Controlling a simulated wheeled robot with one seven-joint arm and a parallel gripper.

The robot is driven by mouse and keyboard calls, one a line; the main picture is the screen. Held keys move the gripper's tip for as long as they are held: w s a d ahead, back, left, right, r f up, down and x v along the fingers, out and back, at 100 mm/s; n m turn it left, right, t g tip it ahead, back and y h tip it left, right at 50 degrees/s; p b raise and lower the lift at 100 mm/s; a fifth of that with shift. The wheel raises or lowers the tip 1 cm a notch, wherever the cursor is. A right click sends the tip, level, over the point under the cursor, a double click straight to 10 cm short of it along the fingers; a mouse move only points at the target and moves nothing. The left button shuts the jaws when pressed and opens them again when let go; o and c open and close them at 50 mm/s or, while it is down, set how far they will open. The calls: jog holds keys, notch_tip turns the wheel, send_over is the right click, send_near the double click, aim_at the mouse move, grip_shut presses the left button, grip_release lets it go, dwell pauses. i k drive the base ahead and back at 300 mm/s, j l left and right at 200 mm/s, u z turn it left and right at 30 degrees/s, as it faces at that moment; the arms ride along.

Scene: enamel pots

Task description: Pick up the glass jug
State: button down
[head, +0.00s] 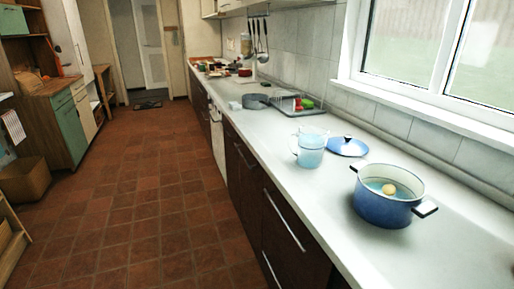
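The glass jug (310,153) stands upright on the white counter (300,198), near its front edge. It is clear glass, bluish in its lower part, with a handle on its left side. My gripper is not in view, and nothing touches the jug.
A blue enamel pot (382,208) with a yellowish round thing inside stands right of the jug. Its blue lid (347,146) lies behind, close to the jug. A grey pan (256,101) and a tray with vegetables (304,103) are farther back. The tiled floor (150,205) is clear.

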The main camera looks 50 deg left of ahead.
aim_at(313, 140)
jog(key=l+u, duration=0.15)
jog(key=u, duration=0.55)
jog(key=j+u, duration=0.1)
jog(key=u, duration=0.3)
jog(key=i+j+u, duration=0.25)
jog(key=i+j+z, duration=0.15)
jog(key=j+z, duration=0.15)
jog(key=i+j+z, duration=0.1)
jog(key=j+z, duration=0.2)
jog(key=i+j+z, duration=0.1)
jog(key=j+z, duration=0.2)
